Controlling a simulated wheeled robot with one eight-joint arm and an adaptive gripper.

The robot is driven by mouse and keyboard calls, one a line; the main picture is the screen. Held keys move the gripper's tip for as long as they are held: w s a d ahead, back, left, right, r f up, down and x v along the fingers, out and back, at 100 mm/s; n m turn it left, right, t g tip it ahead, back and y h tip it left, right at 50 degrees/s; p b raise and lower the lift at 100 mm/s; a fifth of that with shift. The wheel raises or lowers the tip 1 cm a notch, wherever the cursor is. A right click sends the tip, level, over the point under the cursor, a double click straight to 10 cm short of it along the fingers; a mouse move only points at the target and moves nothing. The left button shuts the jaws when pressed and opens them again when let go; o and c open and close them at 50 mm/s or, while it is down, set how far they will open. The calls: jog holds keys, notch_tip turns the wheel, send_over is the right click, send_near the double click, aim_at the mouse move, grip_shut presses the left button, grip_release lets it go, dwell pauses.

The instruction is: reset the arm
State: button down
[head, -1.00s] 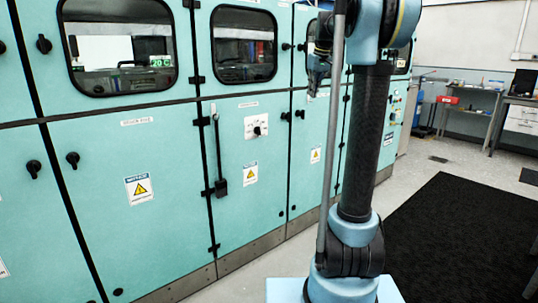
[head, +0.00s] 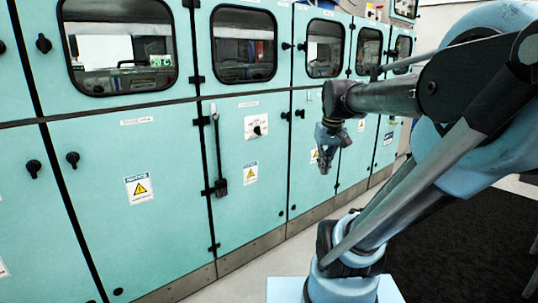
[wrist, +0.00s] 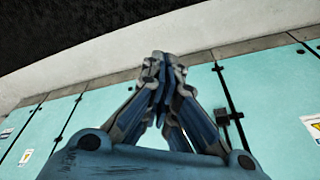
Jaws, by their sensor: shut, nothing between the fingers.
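My gripper (head: 325,168) hangs at the end of my arm in the head view, in front of the teal cabinets and apart from them. In the wrist view its fingers (wrist: 163,58) come together at the tips, with nothing between them. My arm reaches from its base at the bottom of the head view up to the right, then back left to the gripper.
A row of teal cabinets (head: 150,235) with windows, dark knobs and warning labels fills the left and middle. A dark lever (head: 220,187) sticks out on one door. A black mat (head: 440,250) lies on the floor at the right, partly hidden by my arm.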

jog(key=s+f+m, duration=0.1)
jog(key=s+f, duration=1)
jog(key=f, duration=0.3)
jog(key=shift+s+d, duration=0.35)
jog(key=shift+d, duration=0.05)
jog(key=shift+f, duration=0.1)
